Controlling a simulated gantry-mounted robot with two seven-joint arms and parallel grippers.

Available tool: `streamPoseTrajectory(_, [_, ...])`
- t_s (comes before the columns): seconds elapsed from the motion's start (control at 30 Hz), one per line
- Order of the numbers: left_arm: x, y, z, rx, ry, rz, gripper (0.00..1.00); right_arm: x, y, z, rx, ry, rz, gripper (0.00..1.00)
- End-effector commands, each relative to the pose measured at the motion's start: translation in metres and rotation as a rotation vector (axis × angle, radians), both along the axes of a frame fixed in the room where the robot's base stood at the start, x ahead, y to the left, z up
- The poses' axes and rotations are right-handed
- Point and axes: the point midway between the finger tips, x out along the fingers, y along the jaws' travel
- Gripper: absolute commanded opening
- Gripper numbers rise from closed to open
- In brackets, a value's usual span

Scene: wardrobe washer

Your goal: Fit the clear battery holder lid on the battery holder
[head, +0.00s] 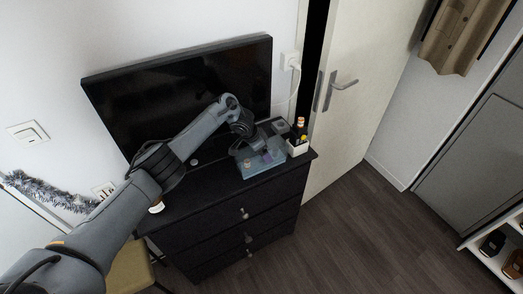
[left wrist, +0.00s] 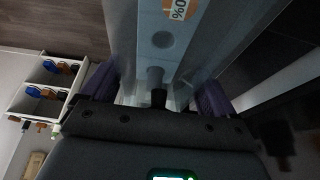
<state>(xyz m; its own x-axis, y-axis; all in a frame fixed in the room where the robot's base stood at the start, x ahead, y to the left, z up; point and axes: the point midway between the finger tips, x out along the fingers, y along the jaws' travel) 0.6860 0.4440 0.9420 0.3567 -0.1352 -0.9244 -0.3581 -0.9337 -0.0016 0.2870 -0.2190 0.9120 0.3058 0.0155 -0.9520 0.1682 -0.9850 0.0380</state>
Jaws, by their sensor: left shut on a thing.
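My left gripper (head: 266,155) is over the right end of the dresser top, its purple fingers shut on a clear, pale-blue piece (head: 250,171), which looks like the battery holder lid. In the left wrist view the fingers (left wrist: 157,90) stand on either side of this see-through piece (left wrist: 162,58), which has a round mark and an orange-and-white label. I cannot make out the battery holder separately from it, nor whether the two touch. My right gripper is not in view.
A small white box (head: 298,149) with upright dark and orange items stands close right of the gripper, by the dresser's edge. A black screen (head: 190,95) rises behind the black dresser (head: 230,226). A white door (head: 350,100) is to the right.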

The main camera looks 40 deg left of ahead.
Motion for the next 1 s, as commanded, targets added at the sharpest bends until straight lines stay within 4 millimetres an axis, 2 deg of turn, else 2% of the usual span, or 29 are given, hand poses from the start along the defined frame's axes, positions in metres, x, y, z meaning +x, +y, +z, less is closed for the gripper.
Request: streamPoseTrajectory(1.0, [0.0, 0.0, -0.015, 0.0, -0.001, 0.0, 0.54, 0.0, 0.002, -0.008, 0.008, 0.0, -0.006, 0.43])
